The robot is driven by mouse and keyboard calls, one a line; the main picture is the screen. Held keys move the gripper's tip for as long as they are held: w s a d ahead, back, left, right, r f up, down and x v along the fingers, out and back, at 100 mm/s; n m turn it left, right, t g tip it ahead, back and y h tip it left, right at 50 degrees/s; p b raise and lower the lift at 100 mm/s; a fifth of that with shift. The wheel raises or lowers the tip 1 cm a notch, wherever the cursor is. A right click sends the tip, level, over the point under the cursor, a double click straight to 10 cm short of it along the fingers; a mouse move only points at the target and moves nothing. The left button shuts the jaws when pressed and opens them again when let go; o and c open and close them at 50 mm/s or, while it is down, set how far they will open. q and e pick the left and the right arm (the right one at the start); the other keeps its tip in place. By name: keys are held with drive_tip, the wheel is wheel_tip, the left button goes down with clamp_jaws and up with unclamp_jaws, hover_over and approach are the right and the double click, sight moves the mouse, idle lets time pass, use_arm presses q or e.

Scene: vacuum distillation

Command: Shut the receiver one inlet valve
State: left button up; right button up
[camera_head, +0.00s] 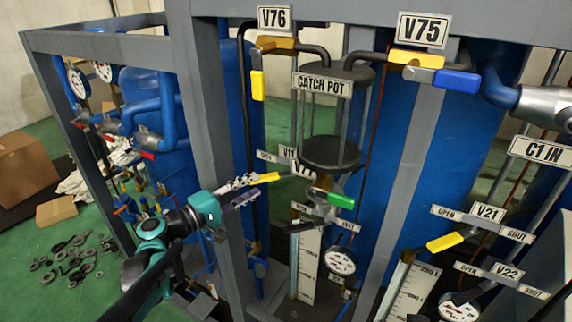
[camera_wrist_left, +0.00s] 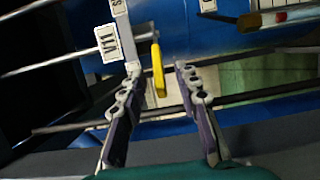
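The valve labelled V11 (camera_head: 288,152), apparently the receiver one inlet, has a yellow handle (camera_head: 268,177) behind the grey frame post. Its OPEN plate (camera_head: 266,156) is to the left of the label. My left gripper (camera_head: 256,187) is open at this handle. In the left wrist view the yellow handle (camera_wrist_left: 158,68) stands between the spread fingertips of the left gripper (camera_wrist_left: 158,72), nearer the left finger. I cannot tell whether it touches. The V11 plate (camera_wrist_left: 108,43) is to its left. The valve body is mostly hidden. My right gripper is not in view.
A grey frame post (camera_head: 205,100) stands close beside my left gripper. A green handle (camera_head: 341,200) and the catch pot (camera_head: 333,115) are to the right. V21 has another yellow handle (camera_head: 444,242). Boxes (camera_head: 22,168) and loose parts lie on the floor at left.

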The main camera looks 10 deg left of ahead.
sight(273, 173)
use_arm(q)
drive_tip(key=x, duration=0.8)
drive_tip(key=shift+w+d+r, duration=0.1)
drive_tip(key=shift+w, duration=0.25)
drive_tip(key=shift+s, duration=0.1)
clamp_jaws()
